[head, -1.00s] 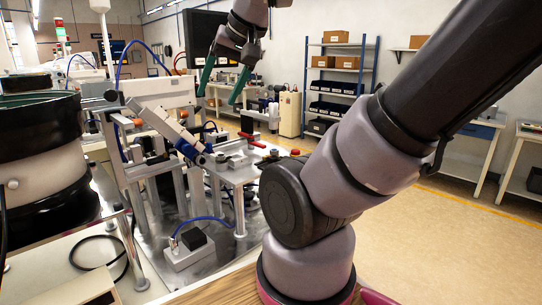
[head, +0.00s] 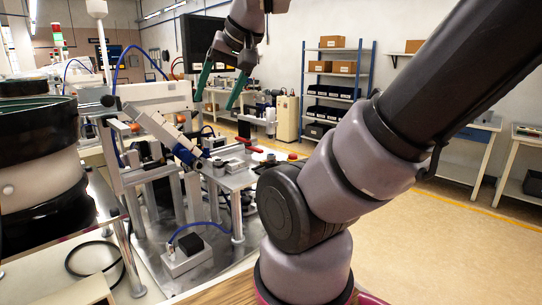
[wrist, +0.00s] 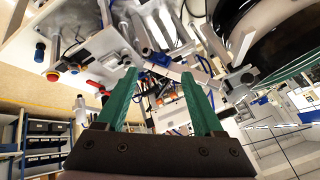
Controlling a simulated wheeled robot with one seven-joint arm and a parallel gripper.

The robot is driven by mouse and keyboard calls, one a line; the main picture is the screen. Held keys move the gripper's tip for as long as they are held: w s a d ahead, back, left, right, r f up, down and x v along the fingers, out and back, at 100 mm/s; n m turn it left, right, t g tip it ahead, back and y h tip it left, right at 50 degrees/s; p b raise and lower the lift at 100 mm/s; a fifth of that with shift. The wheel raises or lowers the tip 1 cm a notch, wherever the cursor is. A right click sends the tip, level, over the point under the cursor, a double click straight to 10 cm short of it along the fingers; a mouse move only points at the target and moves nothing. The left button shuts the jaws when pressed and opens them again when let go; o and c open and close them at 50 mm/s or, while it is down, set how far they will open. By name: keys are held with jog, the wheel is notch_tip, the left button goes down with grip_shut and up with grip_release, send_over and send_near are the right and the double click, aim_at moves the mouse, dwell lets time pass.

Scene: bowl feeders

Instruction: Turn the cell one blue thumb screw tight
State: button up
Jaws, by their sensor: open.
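My gripper (head: 214,99) is open and empty, its two green fingers pointing down, above and behind the cell's plate in the head view. In the wrist view the open fingers (wrist: 146,85) have nothing between their tips but the cell further off. A blue part (head: 186,156) sits at the lower end of the slanted feeder track in the head view; a blue part also shows beyond the fingers in the wrist view (wrist: 160,60). I cannot tell whether either is the thumb screw. A small blue knob (wrist: 40,50) shows at upper left in the wrist view.
A bowl feeder (head: 38,160) stands at the left. The cell's metal plate (head: 235,178) carries a red lever (head: 248,145) and a red button (head: 292,157). A dark monitor (head: 200,38) stands behind the gripper.

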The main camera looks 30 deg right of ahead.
jog(key=w+d+f+m+g+y, duration=0.1)
jog(key=w+d+f+m+g, duration=0.4)
jog(key=w+f, duration=0.2)
jog(key=m+t+y, duration=1)
jog(key=m+t, duration=0.1)
jog(key=m, duration=0.7)
send_near(271, 154)
jog(key=shift+h, duration=0.4)
jog(key=x, duration=1)
jog(key=shift+s+a+f, duration=0.1)
jog(key=shift+s+a, duration=0.1)
jog(key=shift+c, duration=0.3)
grip_shut()
